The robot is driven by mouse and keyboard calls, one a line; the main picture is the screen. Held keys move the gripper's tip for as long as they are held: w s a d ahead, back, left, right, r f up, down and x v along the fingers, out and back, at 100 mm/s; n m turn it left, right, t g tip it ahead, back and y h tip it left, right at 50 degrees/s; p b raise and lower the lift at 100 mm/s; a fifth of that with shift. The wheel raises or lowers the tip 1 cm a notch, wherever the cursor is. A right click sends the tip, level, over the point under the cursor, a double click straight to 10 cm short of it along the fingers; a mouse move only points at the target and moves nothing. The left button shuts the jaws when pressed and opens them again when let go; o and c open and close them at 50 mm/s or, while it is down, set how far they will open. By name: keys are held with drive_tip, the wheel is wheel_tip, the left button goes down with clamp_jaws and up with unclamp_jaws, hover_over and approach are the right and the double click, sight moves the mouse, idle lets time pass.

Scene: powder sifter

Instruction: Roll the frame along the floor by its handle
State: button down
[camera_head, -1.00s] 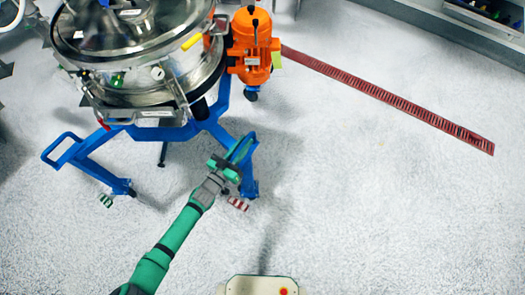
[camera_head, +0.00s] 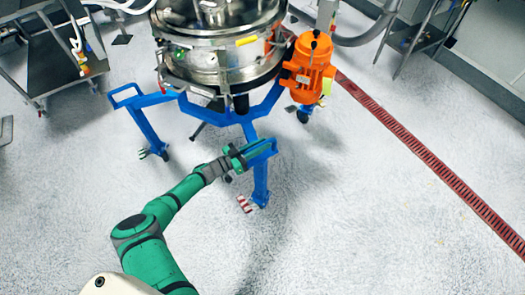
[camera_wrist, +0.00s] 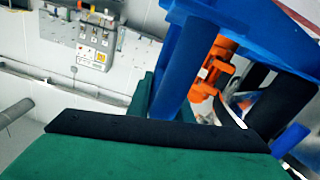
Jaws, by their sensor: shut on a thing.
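The blue wheeled frame (camera_head: 228,117) stands on the floor and carries a round steel sifter (camera_head: 222,68) with an orange motor (camera_head: 309,68) on its right. A blue handle loop sticks out at its near right, above a leg. My gripper (camera_head: 252,152) is shut on this handle (camera_head: 268,146). In the wrist view, the blue frame (camera_wrist: 186,62) rises close past my green and black gripper finger, with the orange motor (camera_wrist: 212,70) behind it. A second blue handle (camera_head: 125,92) on the left is free. The exact contact between the jaws is partly hidden.
A red floor grating (camera_head: 430,160) runs diagonally on the right. A dark metal cart (camera_head: 45,70) stands at the upper left, and a rack (camera_head: 420,35) stands by the wall at the upper right. Floor on the near right is clear.

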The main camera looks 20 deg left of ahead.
drive_tip(key=shift+w+a+f, duration=0.15)
drive_tip(key=shift+w+a, duration=0.3)
drive_tip(key=shift+a, duration=0.25)
drive_tip(key=c, duration=1.6)
unclamp_jaws()
drive_tip(key=shift+c, duration=0.2)
drive_tip(key=v, duration=1.1)
